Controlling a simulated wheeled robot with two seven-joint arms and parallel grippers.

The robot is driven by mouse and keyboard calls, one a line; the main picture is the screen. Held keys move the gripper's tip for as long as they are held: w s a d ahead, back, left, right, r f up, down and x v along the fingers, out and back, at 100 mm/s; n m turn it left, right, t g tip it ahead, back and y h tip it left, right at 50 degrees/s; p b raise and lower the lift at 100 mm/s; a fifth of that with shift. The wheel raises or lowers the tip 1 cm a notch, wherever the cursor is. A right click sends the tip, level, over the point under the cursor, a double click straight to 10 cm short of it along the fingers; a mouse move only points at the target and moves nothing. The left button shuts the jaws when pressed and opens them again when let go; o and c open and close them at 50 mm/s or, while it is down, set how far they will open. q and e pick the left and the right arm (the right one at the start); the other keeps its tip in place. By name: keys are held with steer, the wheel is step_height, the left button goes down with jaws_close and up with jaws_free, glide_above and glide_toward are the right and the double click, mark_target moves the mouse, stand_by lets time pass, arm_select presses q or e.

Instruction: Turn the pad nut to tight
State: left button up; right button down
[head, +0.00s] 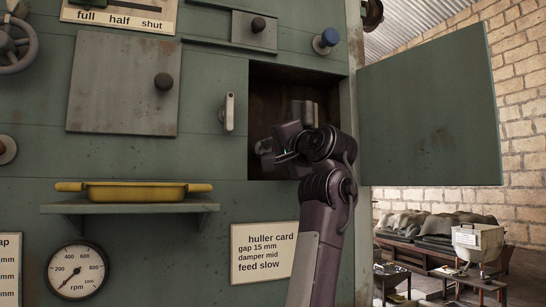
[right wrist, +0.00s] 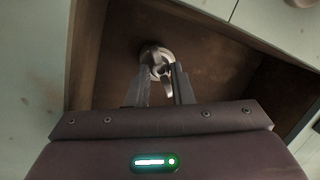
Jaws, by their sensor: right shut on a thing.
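The pad nut (right wrist: 154,54) shows in the right wrist view as a round, pale metal piece with a small wing toward me, on the back of a dark open recess. My right gripper (right wrist: 161,76) reaches into this recess and is shut on the nut, one finger on each side of its wing. In the head view my right gripper (head: 272,150) is inside the recess, and I cannot make out the nut there. No tight mark shows in either view. My left gripper is in neither view.
The recess's door (head: 430,110) stands open on the right. A small handle (head: 229,112) is left of the opening. A shelf (head: 130,208) with a yellow tray (head: 135,193) juts out lower left. A huller card (head: 265,252) hangs below the opening.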

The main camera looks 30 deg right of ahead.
steer(key=m+b, duration=0.1)
steer(key=m, duration=0.2)
steer(key=shift+a+t+h, duration=0.1)
steer(key=shift+t+h, duration=0.2)
steer(key=shift+h, duration=0.1)
steer(key=m, duration=0.3)
steer(key=shift+h+b, duration=0.3)
steer(key=m, duration=0.2)
steer(key=m+h, duration=0.1)
steer(key=m, duration=0.3)
steer(key=shift+a+m+h, duration=0.25)
steer(key=shift+m+h, duration=0.15)
steer(key=c, duration=2.1)
jaws_free()
steer(key=shift+w+f+m+h, duration=0.1)
steer(key=shift+m+h, duration=0.3)
steer(key=shift+m, duration=0.4)
steer(key=shift+c, duration=0.2)
steer(key=shift+f, duration=0.1)
steer(key=o, duration=0.8)
steer(key=shift+w, duration=0.1)
steer(key=shift+o, duration=0.3)
steer(key=shift+w+d, duration=0.1)
steer(key=shift+d, duration=0.05)
